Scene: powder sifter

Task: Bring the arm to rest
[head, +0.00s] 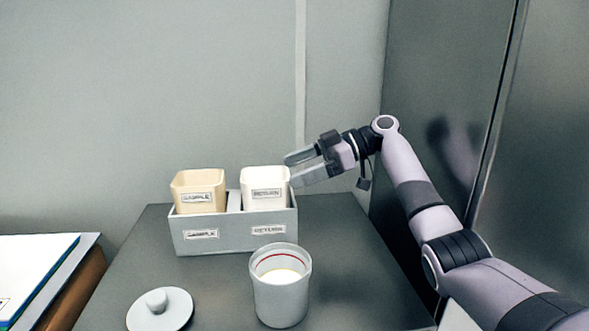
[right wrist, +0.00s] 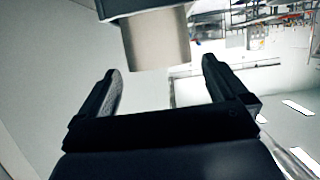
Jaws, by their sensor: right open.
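My right gripper (head: 300,168) is open and empty, raised just right of the white cup labelled RETURN (head: 265,188). In the right wrist view its two fingers (right wrist: 160,85) stand wide apart, with a pale cup-like shape beyond them and nothing between the pads that I can see held. The RETURN cup sits in the right compartment of a grey two-part holder (head: 200,242). A cream cup labelled SAMPLE (head: 198,192) sits in the left compartment. My left gripper is not in view.
A grey jar (head: 280,305) with a red inner ring and pale contents stands open before the holder. Its round lid (head: 160,312) lies at front left. The table (head: 345,235) is clear at right. A dark cabinet wall (head: 540,150) rises close beside my right arm.

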